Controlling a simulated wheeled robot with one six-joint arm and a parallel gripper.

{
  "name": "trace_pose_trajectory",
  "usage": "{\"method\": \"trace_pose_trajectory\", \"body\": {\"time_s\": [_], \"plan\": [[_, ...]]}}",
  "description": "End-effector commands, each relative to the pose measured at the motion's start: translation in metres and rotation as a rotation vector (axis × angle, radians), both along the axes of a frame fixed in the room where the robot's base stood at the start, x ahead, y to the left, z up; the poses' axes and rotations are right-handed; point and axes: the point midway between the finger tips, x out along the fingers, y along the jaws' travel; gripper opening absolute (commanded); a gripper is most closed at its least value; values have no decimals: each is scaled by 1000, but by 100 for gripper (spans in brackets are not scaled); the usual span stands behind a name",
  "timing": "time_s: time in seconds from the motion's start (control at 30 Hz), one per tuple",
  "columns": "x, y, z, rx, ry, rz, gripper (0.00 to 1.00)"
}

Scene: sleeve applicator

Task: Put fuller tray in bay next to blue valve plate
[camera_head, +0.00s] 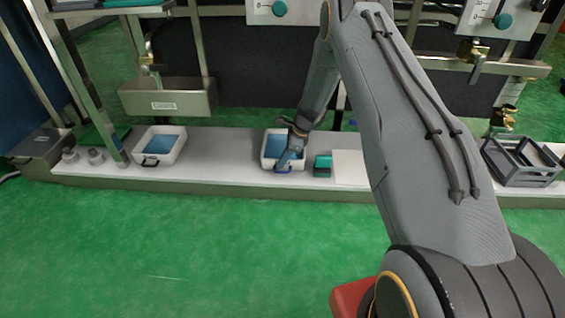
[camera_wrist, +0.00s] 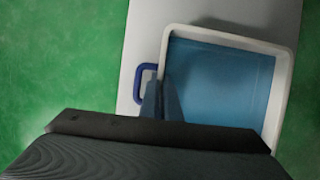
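A white tray with blue contents and a blue handle (camera_head: 270,141) stands mid-bench; it also shows in the wrist view (camera_wrist: 281,75). Another white tray with blue contents and a black handle (camera_head: 177,138) stands to its left. The blue fills less of the left tray's visible inside. My gripper (camera_head: 288,158) points down at the front of the middle tray. In the wrist view its fingers (camera_wrist: 160,105) are beside the blue handle (camera_wrist: 141,84); I cannot tell if they grip it. White plates with teal knobs are on the back wall, one at centre (camera_head: 280,8) and one at right (camera_head: 503,20).
A small teal block (camera_head: 322,165) and a flat white panel (camera_head: 350,167) are right of the middle tray. A grey open frame (camera_head: 520,163) stands at the right end. A metal trough (camera_head: 168,100) hangs above the left tray. Bench between the trays is clear.

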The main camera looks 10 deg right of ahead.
Motion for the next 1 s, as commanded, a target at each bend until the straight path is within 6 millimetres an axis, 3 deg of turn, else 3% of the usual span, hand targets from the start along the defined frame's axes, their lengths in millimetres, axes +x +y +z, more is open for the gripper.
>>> {"method": "trace_pose_trajectory", "body": {"time_s": [0.17,0.3,0.73,1.0], "plan": [[0,0,-2,0,-1,1,0],[0,0,-3,0,1,0,22],[0,0,3,0,0,-1,22],[-5,-13,34,0,-1,-3,22]]}}
